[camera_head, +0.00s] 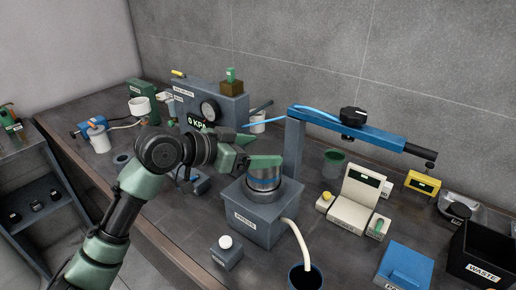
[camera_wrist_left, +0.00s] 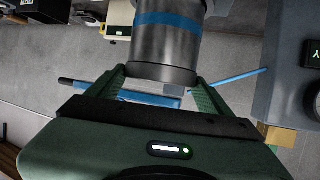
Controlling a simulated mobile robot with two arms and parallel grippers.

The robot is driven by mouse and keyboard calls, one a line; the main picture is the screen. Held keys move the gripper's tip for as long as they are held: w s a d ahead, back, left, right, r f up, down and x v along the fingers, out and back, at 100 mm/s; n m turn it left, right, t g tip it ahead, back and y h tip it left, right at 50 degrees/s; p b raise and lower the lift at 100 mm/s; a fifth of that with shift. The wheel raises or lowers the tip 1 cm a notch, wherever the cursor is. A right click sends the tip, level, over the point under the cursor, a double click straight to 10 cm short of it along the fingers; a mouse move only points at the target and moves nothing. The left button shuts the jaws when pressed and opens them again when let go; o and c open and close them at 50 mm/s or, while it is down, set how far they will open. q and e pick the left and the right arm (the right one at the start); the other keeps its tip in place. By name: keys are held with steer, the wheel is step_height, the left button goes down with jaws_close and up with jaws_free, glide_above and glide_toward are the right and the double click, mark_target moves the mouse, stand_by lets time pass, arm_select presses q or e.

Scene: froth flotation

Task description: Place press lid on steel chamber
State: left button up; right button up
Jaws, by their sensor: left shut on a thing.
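My left gripper (camera_head: 264,163) reaches in from the left above the grey box marked PRESS (camera_head: 262,222). It is shut on the near end of a steel cylinder, which I take to be the press lid (camera_wrist_left: 162,74); its fingers sit on both sides. A steel cylinder with a blue band (camera_head: 263,183), apparently the steel chamber (camera_wrist_left: 168,40), lies in line with it over the press. The lid looks touching or very near the chamber; I cannot tell if it is seated. The fingers hide much of the lid in the head view. My right gripper is not in view.
A blue-armed stand (camera_head: 360,133) rises behind the press. A cream hose (camera_head: 297,240) runs to a dark cup (camera_head: 305,278) in front. A small box with a white knob (camera_head: 226,252) stands front left. A cream device (camera_head: 353,205) and a WASTE bin (camera_head: 480,252) are right.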

arm_select(q)
steer(key=o, duration=1.9)
steer(key=shift+o, duration=0.2)
steer(key=shift+s+a, duration=0.1)
steer(key=shift+a, duration=0.05)
steer(key=b+v, duration=0.1)
steer(key=v, duration=0.6)
steer(key=shift+b, duration=0.4)
steer(key=shift+s+a+r, duration=0.1)
steer(key=shift+a, duration=0.05)
